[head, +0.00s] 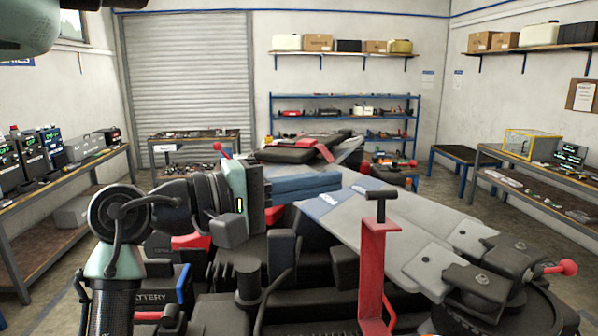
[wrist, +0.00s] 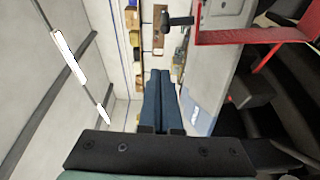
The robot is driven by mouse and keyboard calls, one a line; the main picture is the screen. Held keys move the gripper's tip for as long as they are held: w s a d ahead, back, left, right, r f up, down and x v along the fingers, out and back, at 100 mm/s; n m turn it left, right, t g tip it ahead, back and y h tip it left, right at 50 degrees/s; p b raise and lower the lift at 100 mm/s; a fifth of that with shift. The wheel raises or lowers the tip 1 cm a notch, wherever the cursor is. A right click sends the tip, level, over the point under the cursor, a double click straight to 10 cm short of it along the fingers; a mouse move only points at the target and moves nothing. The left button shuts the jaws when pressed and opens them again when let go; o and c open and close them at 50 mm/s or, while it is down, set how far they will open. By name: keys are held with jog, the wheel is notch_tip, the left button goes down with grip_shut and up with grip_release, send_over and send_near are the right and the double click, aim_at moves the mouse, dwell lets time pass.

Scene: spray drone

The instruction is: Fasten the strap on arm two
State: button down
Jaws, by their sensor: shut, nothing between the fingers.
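My gripper (head: 338,180) reaches in from the left with its two blue fingers pressed together and empty. The shut fingers also show in the wrist view (wrist: 160,73). The drone has a broad grey arm (head: 410,240) running from the centre to the lower right, with a blue patch and small markings I cannot read. The fingers appear close to its upper end; I cannot tell whether they touch. A red upright bracket with a black T-handle (head: 374,250) stands in front of this arm, and also shows in the wrist view (wrist: 240,36). I cannot make out a strap or which arm is two.
A battery box (head: 165,290) is low left. Benches (head: 70,180) line the left wall, and a blue shelf rack (head: 345,118) stands behind. Open air lies above the grey arm.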

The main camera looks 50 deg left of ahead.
jog(key=shift+w+d+f+p, duration=0.1)
jog(key=shift+w+d+p, duration=0.15)
jog(key=shift+d+p, duration=0.4)
jog(key=shift+w+d+r+p, duration=0.1)
jog(key=shift+w+d+p, duration=0.1)
jog(key=shift+d+p, duration=0.5)
jog(key=shift+w+d+f+p, duration=0.1)
jog(key=shift+w+d+p, duration=0.2)
jog(key=shift+d, duration=0.6)
jog(key=shift+d, duration=0.1)
